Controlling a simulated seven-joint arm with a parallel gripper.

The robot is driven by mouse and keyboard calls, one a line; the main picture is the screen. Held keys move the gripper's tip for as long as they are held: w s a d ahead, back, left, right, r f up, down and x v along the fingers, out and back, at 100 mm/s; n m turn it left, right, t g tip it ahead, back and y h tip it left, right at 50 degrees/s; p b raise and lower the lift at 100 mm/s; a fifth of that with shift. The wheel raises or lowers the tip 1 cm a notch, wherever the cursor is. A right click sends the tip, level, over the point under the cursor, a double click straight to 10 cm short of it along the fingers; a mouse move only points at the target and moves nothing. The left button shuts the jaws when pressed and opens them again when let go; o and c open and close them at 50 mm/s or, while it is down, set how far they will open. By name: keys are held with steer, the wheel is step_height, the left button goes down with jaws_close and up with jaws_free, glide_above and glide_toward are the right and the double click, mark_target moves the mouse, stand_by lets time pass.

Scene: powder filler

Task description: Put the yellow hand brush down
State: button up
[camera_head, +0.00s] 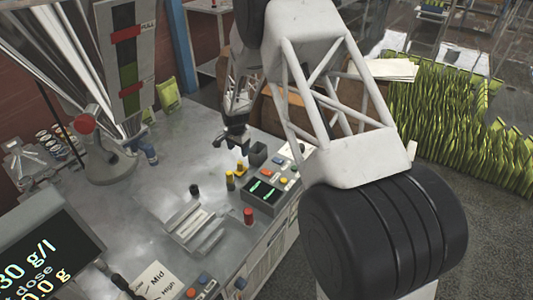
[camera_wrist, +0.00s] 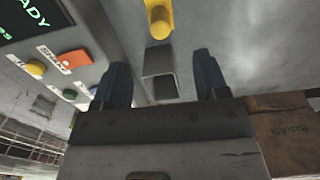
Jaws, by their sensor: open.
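The yellow hand brush (camera_head: 230,181) shows only as a small yellow upright shape on the grey bench top, below my gripper in the head view. In the wrist view, a yellow rounded piece (camera_wrist: 158,20), probably its handle, is at the top edge, beyond the fingertips and cut off by the frame. I cannot make out bristles. My gripper (camera_head: 230,146) is open and empty above the bench. Its two dark fingers stand apart in the wrist view (camera_wrist: 159,65), with nothing held between them.
A small dark box (camera_head: 257,153) stands near the brush; it shows between the fingers in the wrist view (camera_wrist: 159,76). A button panel (camera_head: 263,192) with a green display is close by. A metal tray (camera_head: 196,226) lies in front. Bench left of centre (camera_head: 150,185) is clear.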

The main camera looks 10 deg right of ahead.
steer(key=s+d+r+n, duration=0.1)
steer(key=s+d+r, duration=0.2)
steer(key=s+r, duration=0.55)
steer(key=s+d+r+n+t, duration=0.1)
steer(key=s+d+r+n, duration=0.3)
steer(key=r, duration=0.7)
steer(key=s+d+r+m, duration=0.1)
steer(key=s+d+r, duration=0.1)
steer(key=s+r, duration=0.7)
steer(key=s+d+r+n, duration=0.1)
steer(key=s+r, duration=0.2)
steer(key=s, duration=0.7)
steer(key=s+d+r+n+t, duration=0.1)
steer(key=s+d+r+n, duration=0.1)
steer(key=s, duration=0.9)
steer(key=s+d+r+n, duration=0.1)
steer(key=s+r, duration=0.3)
steer(key=s, duration=0.7)
steer(key=shift+d+r+n+t, duration=0.2)
steer(key=shift+d+n+t, duration=0.15)
steer(key=shift+d, duration=0.4)
steer(key=shift+c, duration=0.8)
